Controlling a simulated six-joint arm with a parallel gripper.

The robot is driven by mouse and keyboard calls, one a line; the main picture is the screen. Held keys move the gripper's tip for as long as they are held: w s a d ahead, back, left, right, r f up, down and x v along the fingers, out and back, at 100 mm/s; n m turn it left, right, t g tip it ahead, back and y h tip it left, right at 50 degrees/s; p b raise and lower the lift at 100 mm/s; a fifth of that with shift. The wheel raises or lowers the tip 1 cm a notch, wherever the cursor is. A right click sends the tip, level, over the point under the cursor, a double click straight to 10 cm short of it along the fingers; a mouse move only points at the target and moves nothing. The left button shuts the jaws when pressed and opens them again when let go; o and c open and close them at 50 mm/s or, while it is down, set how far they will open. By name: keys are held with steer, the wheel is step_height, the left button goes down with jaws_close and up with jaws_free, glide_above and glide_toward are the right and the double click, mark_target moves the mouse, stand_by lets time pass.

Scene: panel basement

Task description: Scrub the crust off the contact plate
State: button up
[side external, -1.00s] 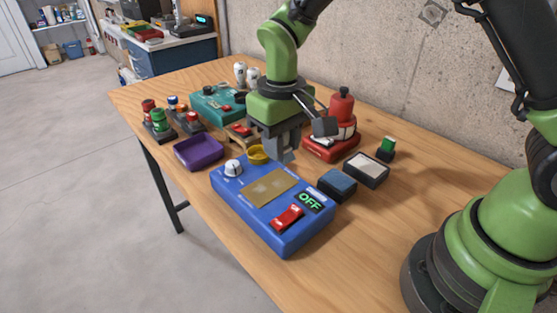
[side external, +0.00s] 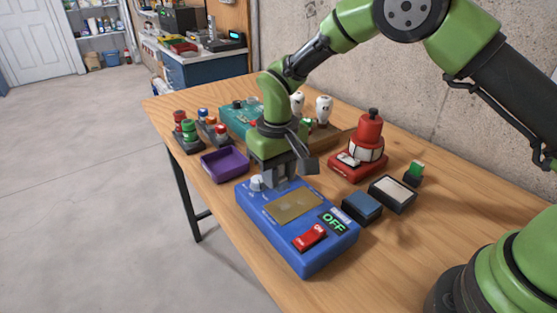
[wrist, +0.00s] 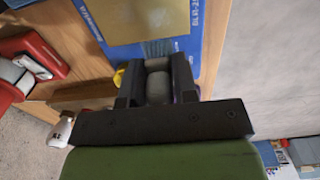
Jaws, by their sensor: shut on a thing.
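The contact plate (side external: 293,206) is a dull tan rectangle on top of the blue box (side external: 318,262); no separate crust can be made out. The plate also shows at the top of the wrist view (wrist: 135,18). My gripper (side external: 280,184) points down over the back edge of the blue box, beside the white knob (side external: 256,183). It is shut on a grey brush (wrist: 158,85), whose pale bristles (wrist: 159,48) show over the blue face near the plate's edge. I cannot tell whether the bristles touch the box. The brush is mostly hidden in the side view.
The box carries a red switch (side external: 309,237) and a green OFF display (side external: 333,222). A purple tray (side external: 225,165) lies left, a blue-topped block (side external: 362,208) and a pale pad (side external: 392,193) right. A red device (side external: 366,145) stands behind. Part of a yellow thing (wrist: 117,77) shows beside my fingers.

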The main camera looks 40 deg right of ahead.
mark_target(292, 194)
step_height(292, 194, down, 4)
steer(key=shift+s+r, duration=0.1)
steer(key=shift+s, duration=2.7)
steer(key=shift+c, duration=0.4)
steer(key=shift+s+d, duration=0.35)
steer(key=shift+d, duration=0.45)
steer(key=shift+w+a, duration=0.1)
steer(key=shift+w, duration=3.05)
steer(key=shift+d, duration=0.35)
steer(key=shift+s+d, duration=0.4)
steer(key=shift+s, duration=2.65)
step_height(292, 194, up, 8)
steer(key=shift+r, duration=0.15)
